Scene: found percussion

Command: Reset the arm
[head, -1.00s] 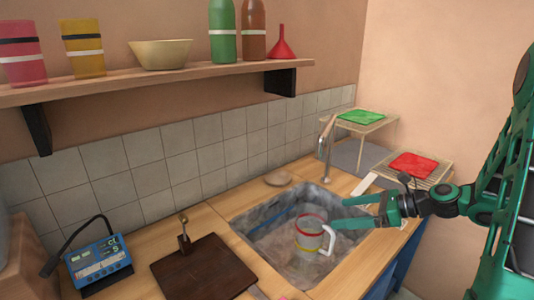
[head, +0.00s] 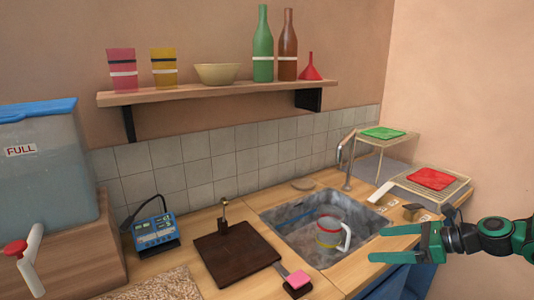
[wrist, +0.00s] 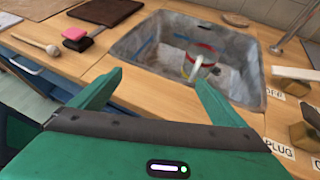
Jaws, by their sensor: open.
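My gripper (head: 396,243) is open and empty, above the front right edge of the counter, to the right of the sink (head: 270,222). In the wrist view its two green fingers (wrist: 158,95) are spread wide with nothing between them. A clear mug (head: 329,234) with red and yellow bands and a white handle stands in the sink, apart from my gripper. The mug also shows beyond the fingers in the wrist view (wrist: 203,62).
A dark board (head: 236,258), a pink sponge block (head: 298,281) and a blue meter (head: 155,232) lie on the counter left of the sink. A water tank (head: 45,160) stands far left. Racks with a green cloth (head: 382,133) and a red cloth (head: 431,179) stand right. A shelf (head: 210,90) hangs above.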

